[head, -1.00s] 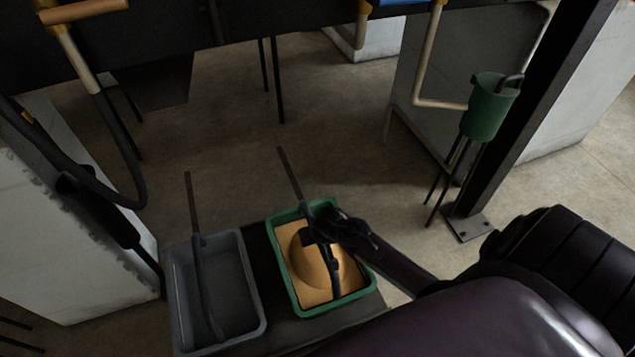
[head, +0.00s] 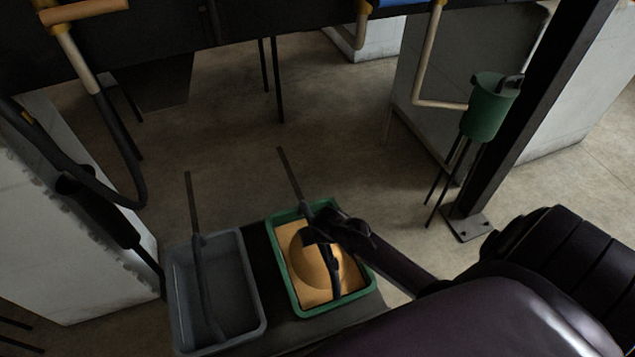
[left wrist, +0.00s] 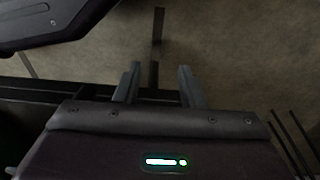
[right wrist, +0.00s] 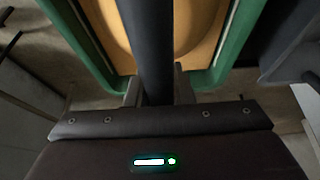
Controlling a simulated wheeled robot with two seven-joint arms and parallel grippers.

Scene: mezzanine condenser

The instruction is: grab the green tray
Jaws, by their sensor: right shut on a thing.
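The green tray (head: 283,265) stands at the bottom centre of the head view, with an orange inside and a rounded orange form in it. A dark bar-like handle (head: 334,270) crosses over it. My right gripper (head: 320,232) is above the tray's far half at the handle. In the right wrist view my right gripper (right wrist: 158,88) is shut on the dark handle, which runs between its fingers; the green rim (right wrist: 235,45) lies beyond.
A grey tray (head: 177,300) with a similar dark handle stands left of the green tray on a dark surface (head: 262,290). A green bucket (head: 485,110) on thin legs and a dark post (head: 520,120) stand at the right. Open floor (head: 230,140) lies behind.

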